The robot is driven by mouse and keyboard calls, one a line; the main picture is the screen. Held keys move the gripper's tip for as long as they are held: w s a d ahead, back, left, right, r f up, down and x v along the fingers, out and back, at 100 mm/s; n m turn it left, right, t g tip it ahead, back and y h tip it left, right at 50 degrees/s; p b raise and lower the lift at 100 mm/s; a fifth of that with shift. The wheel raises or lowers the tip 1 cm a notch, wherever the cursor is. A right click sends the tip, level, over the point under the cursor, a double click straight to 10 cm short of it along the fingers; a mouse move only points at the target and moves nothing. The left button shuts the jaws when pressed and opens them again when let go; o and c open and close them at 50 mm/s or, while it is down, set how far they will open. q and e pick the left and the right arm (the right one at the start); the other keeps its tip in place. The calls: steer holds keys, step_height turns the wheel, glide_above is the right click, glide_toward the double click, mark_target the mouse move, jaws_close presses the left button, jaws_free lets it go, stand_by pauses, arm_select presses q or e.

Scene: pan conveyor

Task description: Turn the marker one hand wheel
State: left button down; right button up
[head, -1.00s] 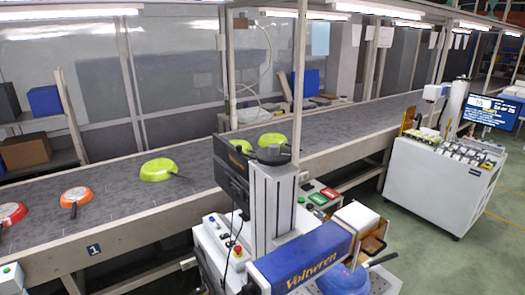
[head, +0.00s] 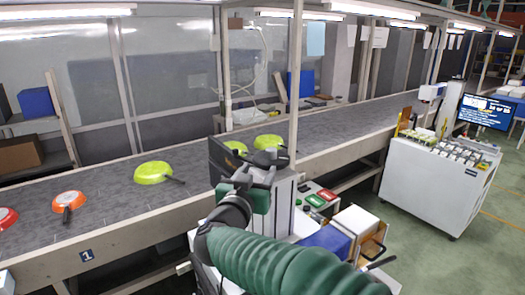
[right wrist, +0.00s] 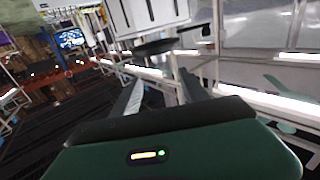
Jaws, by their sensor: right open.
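The marker (head: 283,205) stands in front of the conveyor, with a grey upright column and a white base. Its black hand wheel (head: 271,157) sits on top of the column. In the right wrist view the hand wheel (right wrist: 155,46) is a dark disc just ahead, between the lines of the two fingers. My right gripper (head: 256,173) is open and empty, close in front of the column top and just below and left of the wheel. Contact with the wheel cannot be told. My green right arm hides much of the marker's front. My left gripper is not in view.
The conveyor (head: 120,207) runs behind the marker and carries green pans (head: 153,172) and orange-red pans (head: 68,200). A thin post (head: 296,90) rises just behind the wheel. A white cabinet (head: 435,185) with a screen (head: 486,111) stands at the right.

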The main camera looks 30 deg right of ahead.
mark_target(270, 153)
steer(key=p+x, duration=0.2)
steer(key=x, duration=1)
steer(key=shift+d+f, duration=0.15)
steer(key=shift+d, duration=0.1)
jaws_close()
